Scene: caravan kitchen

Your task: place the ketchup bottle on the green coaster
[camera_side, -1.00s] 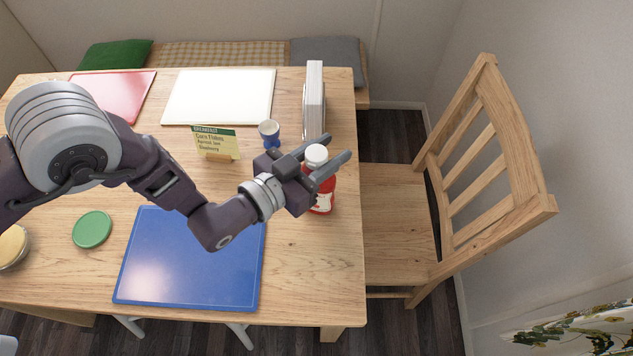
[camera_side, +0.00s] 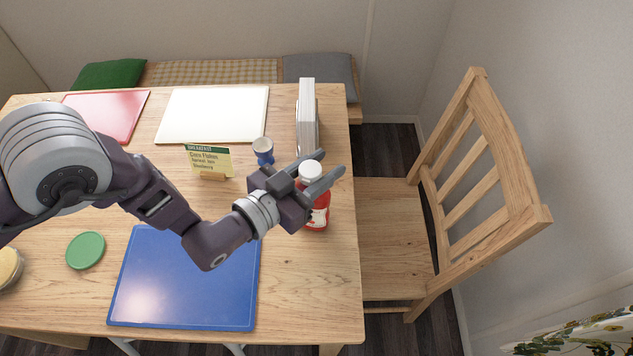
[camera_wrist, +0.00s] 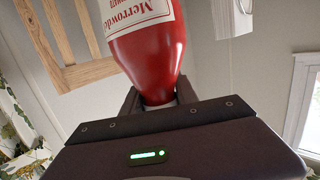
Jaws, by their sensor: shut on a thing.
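The ketchup bottle (camera_side: 319,218) is red with a white cap and stands upright at the table's right edge. My gripper (camera_side: 318,178) is shut on its neck, just below the cap. In the wrist view the red bottle (camera_wrist: 150,65) with its cream label appears between my fingers (camera_wrist: 158,100), its neck end towards the gripper. I cannot tell whether its base touches the table. The green coaster (camera_side: 85,250) lies flat and empty on the left of the table, left of the blue mat.
The blue mat (camera_side: 185,280) lies between bottle and coaster. A breakfast card (camera_side: 209,160) and a blue egg cup (camera_side: 263,152) stand behind my forearm. Upright white-grey books or a holder (camera_side: 306,115) stand behind the bottle. A bowl (camera_side: 8,268) is left of the coaster. A chair (camera_side: 395,230) stands at right.

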